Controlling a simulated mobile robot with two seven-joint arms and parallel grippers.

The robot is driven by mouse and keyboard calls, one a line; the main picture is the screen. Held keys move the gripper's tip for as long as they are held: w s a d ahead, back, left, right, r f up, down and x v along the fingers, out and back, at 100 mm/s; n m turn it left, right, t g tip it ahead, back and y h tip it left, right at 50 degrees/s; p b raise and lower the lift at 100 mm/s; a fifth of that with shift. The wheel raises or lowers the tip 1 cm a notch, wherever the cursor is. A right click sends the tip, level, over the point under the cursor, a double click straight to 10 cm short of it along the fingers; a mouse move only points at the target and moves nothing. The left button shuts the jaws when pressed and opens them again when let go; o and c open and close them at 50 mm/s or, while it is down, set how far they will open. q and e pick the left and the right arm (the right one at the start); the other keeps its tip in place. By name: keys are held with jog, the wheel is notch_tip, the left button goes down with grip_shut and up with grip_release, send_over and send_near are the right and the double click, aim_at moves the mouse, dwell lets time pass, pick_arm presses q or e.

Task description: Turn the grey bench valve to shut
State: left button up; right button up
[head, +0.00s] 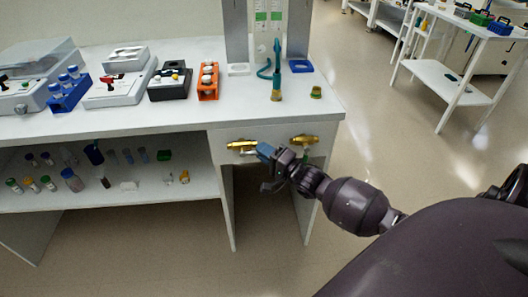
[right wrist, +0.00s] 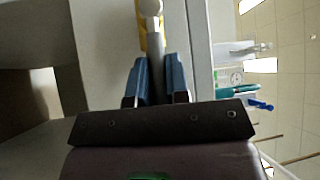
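Two brass valves are on the front edge of the bench, a left one (head: 242,146) and a right one (head: 304,140). My right gripper (head: 264,151) is at the left valve, reaching in from the right and hiding part of it. In the right wrist view a grey lever (right wrist: 154,42) with a pale rounded end lies between the two blue fingers (right wrist: 157,72), with brass behind it. The fingers sit close on both sides of the lever and look shut on it. The head view does not show the lever clearly. My left gripper is not in view.
The white bench top (head: 150,121) holds a blue tube rack (head: 68,95), an orange rack (head: 208,82) and a teal tap (head: 276,72). A lower shelf (head: 125,196) carries bottles. Open floor lies right of the bench, with a white side table (head: 452,82) farther back.

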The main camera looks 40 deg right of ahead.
grip_shut()
jog(key=shift+f+m+t+b, duration=0.4)
jog(key=shift+f+m+b, duration=0.2)
jog(key=shift+f+b, duration=0.15)
pick_arm(q)
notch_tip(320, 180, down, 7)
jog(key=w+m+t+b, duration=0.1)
jog(key=b, duration=1.2)
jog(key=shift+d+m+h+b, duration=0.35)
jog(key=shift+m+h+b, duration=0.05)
pick_arm(e)
jog(key=w+a+f+m+h, duration=0.1)
jog(key=a+f+m+h, duration=0.1)
jog(key=m+h, duration=0.9)
jog(key=w+a+f+m+h, duration=0.2)
jog(key=m+h, duration=0.9)
jog(key=m, duration=0.7)
jog(key=shift+a+f+m+h, duration=0.3)
jog(key=shift+a+f+h, duration=0.15)
jog(key=shift+a, duration=0.2)
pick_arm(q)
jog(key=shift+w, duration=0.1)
pick_arm(e)
jog(key=shift+w+r+m+h, duration=0.1)
jog(key=shift+w+m+h, duration=0.05)
jog(key=shift+m+h, duration=0.2)
